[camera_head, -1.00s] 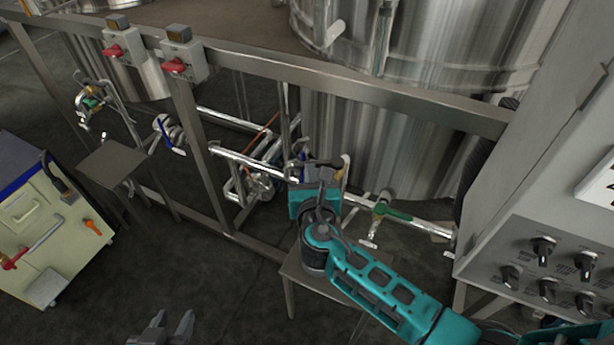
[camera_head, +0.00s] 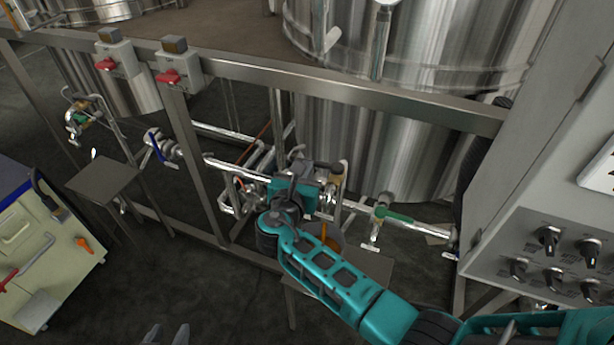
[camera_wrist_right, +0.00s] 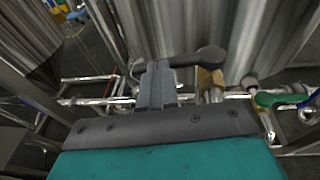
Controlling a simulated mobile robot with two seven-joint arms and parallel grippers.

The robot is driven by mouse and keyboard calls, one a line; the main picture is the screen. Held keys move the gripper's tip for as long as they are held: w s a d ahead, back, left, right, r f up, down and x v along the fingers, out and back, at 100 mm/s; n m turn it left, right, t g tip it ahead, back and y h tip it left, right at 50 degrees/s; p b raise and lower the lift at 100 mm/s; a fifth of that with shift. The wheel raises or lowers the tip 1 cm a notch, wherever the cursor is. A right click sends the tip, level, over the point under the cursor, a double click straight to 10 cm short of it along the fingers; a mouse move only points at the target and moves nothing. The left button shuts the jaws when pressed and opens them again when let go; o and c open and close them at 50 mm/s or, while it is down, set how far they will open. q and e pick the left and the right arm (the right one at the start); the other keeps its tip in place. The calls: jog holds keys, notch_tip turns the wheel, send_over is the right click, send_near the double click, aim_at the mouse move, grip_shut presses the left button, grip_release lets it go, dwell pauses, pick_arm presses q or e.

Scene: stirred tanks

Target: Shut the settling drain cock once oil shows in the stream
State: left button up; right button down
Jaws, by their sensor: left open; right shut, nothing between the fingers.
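My right gripper (camera_head: 303,168) is at the pipework under the large steel tank, its jaws shut and empty. In the right wrist view its fingers (camera_wrist_right: 156,85) are beside a dark lever with a rounded end (camera_wrist_right: 210,57), near a brass-coloured valve body (camera_wrist_right: 208,82), which seems to be the drain cock. I cannot tell whether the fingers touch the lever. In the head view the tan valve part (camera_head: 341,168) shows just right of the gripper. A thin orange streak (camera_head: 324,231) shows below, perhaps the stream, partly hidden by my arm. My left gripper (camera_head: 168,335) is open at the bottom edge, far from the valve.
A green-handled valve (camera_head: 393,215) is on the pipe to the right. A small stool (camera_head: 372,268) stands below, partly behind my arm. A control cabinet (camera_head: 540,215) is at right, a steel frame rail (camera_head: 330,88) crosses above, and a cream cart (camera_head: 45,250) is at left.

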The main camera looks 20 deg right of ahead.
jog(key=shift+w, duration=0.45)
pick_arm(q)
jog(key=shift+s, duration=0.2)
jog(key=shift+a, duration=0.1)
dwell(0.3)
